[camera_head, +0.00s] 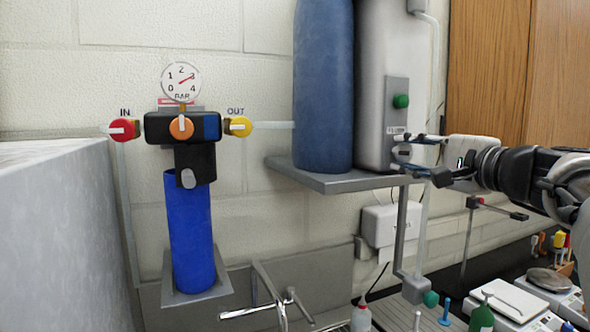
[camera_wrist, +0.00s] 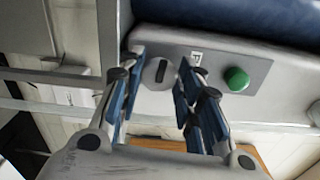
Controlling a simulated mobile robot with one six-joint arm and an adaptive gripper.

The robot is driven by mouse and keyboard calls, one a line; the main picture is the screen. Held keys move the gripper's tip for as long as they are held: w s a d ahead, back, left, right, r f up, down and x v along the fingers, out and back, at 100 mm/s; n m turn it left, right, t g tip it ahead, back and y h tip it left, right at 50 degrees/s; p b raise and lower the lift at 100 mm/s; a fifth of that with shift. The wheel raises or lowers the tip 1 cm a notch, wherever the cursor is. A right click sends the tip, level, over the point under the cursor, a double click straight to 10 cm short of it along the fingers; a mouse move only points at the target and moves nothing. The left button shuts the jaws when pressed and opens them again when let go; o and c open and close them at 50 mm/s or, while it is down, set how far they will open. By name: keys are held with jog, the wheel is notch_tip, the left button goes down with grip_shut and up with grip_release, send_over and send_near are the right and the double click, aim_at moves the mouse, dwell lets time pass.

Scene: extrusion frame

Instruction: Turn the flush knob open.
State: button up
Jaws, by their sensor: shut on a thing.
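The flush knob (camera_wrist: 158,75) is a round grey knob with a dark bar on its face, on a grey plate (camera_wrist: 206,72). In the wrist view the bar stands nearly upright, across the plate's length. My gripper (camera_wrist: 160,82) has one blue-padded finger on each side of the knob and is shut on it. In the head view my gripper (camera_head: 399,151) reaches in from the right to the lower part of the plate (camera_head: 396,90), below a small label. There the fingers mostly hide the knob.
A green button (camera_wrist: 237,79) sits beside the knob on the plate; it also shows in the head view (camera_head: 401,101). A blue tank (camera_head: 323,85) stands left of the white tank on a grey shelf (camera_head: 340,181). A filter with red and yellow valves hangs at left.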

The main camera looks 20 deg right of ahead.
jog(key=shift+f+n+b, duration=0.1)
jog(key=shift+n+b, duration=0.45)
jog(key=shift+n, duration=0.05)
jog(key=o, duration=1)
jog(key=s+d, duration=0.1)
jog(key=s, duration=1.1)
